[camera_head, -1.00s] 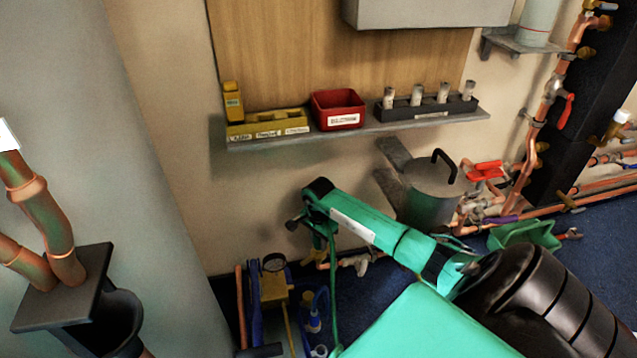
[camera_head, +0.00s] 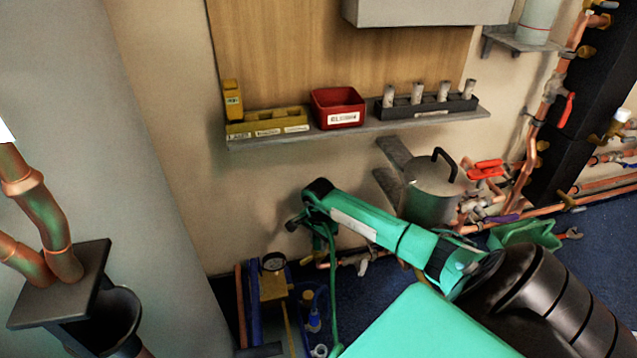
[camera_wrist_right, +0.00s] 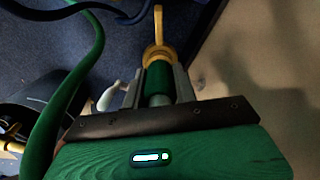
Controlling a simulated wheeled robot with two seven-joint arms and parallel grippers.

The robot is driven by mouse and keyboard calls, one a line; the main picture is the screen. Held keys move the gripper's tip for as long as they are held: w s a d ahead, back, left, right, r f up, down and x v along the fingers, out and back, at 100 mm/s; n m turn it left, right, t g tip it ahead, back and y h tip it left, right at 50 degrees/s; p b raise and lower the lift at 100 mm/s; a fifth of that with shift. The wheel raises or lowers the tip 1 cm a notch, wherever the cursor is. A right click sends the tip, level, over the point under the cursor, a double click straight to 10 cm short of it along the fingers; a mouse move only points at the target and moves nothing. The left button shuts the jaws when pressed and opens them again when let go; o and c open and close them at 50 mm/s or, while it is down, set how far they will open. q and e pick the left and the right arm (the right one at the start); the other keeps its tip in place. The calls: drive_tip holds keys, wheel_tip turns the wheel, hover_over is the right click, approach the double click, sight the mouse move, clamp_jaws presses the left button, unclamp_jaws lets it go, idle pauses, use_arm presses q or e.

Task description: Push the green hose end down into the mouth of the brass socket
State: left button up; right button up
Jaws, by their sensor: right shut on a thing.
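My right gripper (camera_wrist_right: 158,88) is shut on the green hose end (camera_wrist_right: 158,77), which sits between its two grey fingers in the right wrist view. A yellow brass ring, apparently the brass socket (camera_wrist_right: 158,52), shows just beyond the hose end, in line with it. I cannot tell whether the hose end is inside the mouth or only at it. In the head view my right gripper (camera_head: 300,222) is small, beside the wall below the shelf. The green hose (camera_head: 333,290) hangs below it. The socket is not clear in the head view. My left gripper is not in view.
A grey shelf (camera_head: 360,130) holds a red box (camera_head: 338,108), yellow bins and a black rack. Copper pipes line the right wall.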

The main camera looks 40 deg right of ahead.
drive_tip(key=shift+f+b, duration=0.3)
drive_tip(key=shift+f, duration=0.15)
drive_tip(key=o, duration=1.1)
drive_tip(key=shift+o, duration=0.2)
drive_tip(key=shift+r, duration=0.1)
